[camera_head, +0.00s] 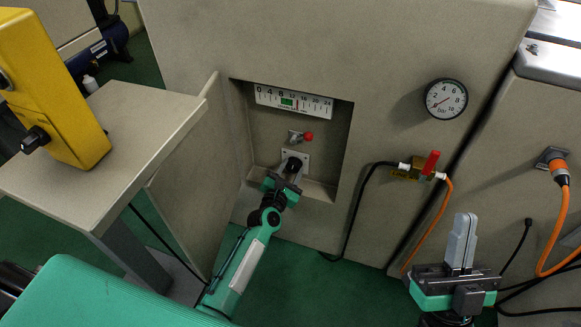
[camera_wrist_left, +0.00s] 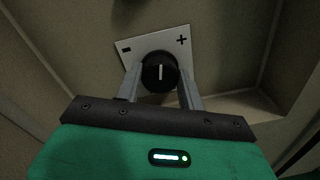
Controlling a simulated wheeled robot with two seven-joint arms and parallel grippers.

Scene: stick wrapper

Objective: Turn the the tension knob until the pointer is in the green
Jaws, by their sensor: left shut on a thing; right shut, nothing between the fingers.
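The tension knob (camera_head: 294,165) is black and round, on a pale plate in the wall recess. In the left wrist view the knob (camera_wrist_left: 160,72) has a white line standing nearly upright, with minus on the plate's left and plus on its right. My left gripper (camera_head: 290,176) is shut on the knob, one finger on each side. The scale (camera_head: 293,103) above runs from 0 to 24 and has a green zone (camera_head: 287,101) near 8. A thin reddish mark seems to stand at its right edge; it is too small to place exactly. My right gripper (camera_head: 465,220) is shut and empty.
A small red-tipped switch (camera_head: 308,136) sits between scale and knob. A round pressure gauge (camera_head: 445,99) and a red-handled valve (camera_head: 430,163) with hoses are on the wall to the right. A side table (camera_head: 120,130) with a yellow box (camera_head: 60,90) stands left.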

